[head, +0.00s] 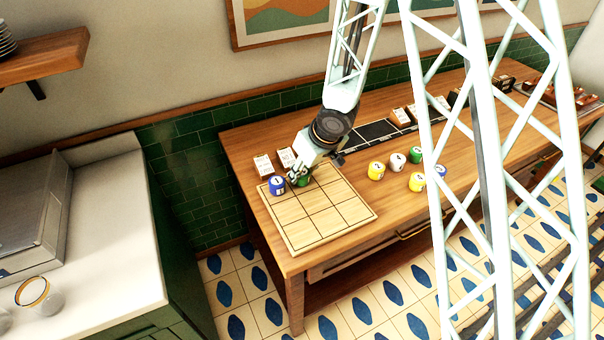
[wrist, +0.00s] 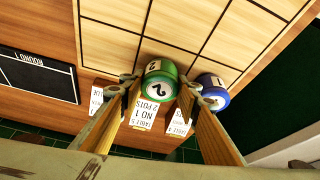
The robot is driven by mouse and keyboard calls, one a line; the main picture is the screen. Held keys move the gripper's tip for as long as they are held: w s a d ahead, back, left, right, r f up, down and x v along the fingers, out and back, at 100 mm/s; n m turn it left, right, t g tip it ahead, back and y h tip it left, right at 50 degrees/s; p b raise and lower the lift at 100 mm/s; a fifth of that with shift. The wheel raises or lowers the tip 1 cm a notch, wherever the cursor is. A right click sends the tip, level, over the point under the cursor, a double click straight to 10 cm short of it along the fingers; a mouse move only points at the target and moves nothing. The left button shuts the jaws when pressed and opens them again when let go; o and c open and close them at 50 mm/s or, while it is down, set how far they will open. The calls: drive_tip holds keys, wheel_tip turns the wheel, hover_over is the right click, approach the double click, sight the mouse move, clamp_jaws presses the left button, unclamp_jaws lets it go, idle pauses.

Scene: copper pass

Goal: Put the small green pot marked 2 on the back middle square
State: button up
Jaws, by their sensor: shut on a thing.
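The green pot marked 2 (wrist: 158,82) is between the fingertips of my gripper (wrist: 161,88), which is shut on it. In the head view the green pot (head: 304,181) is partly hidden by my gripper (head: 299,176). It is at the back middle square of the pale wooden grid board (head: 320,222). I cannot tell whether it touches the board or is held slightly above it. A blue pot marked 1 (head: 277,185) stands on the back left square, close beside my gripper; it also shows in the wrist view (wrist: 212,92).
White cards (head: 263,165) stand behind the board. Yellow pots (head: 376,170), a white pot (head: 397,159) and another green pot (head: 416,156) stand right of the board. A black strip (head: 376,132) lies at the back. The board's front squares are clear.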

drive_tip(key=shift+f, duration=0.15)
drive_tip(key=o, duration=0.9)
drive_tip(key=p+v, duration=0.6)
drive_tip(key=v, duration=0.6)
idle(0.8)
drive_tip(key=shift+r, duration=0.25)
